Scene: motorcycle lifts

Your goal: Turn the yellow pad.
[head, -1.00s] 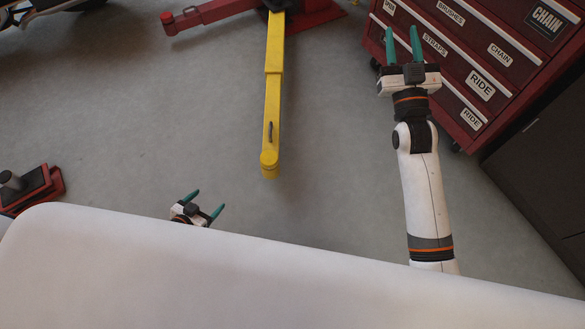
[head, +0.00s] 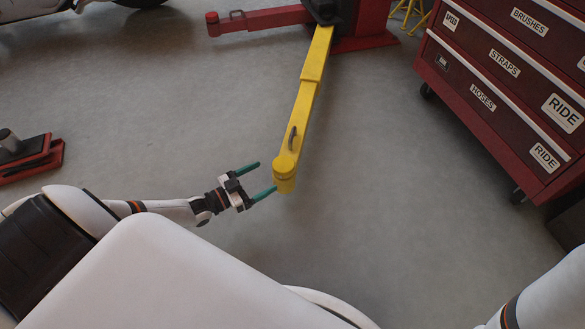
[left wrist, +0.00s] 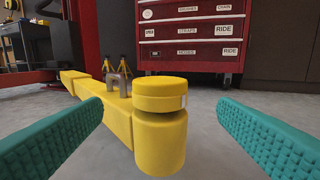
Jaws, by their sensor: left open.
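The yellow pad (head: 285,171) is a round disc on top of a short yellow cylinder at the near end of a yellow lift arm (head: 307,98). In the left wrist view the pad (left wrist: 160,92) is centred between the fingers, farther off than their tips, with a small pale mark on its right side. My left gripper (head: 265,177) is open and empty, its teal fingers pointing at the pad from the left, apart from it. My right gripper is out of view; only part of my right arm shows at the lower right.
A metal handle (left wrist: 118,82) stands on the lift arm just behind the pad. A red drawer cabinet (head: 500,80) stands at the right. A red lift arm (head: 265,18) lies at the back, and a red base (head: 30,160) at the left. The floor around the pad is clear.

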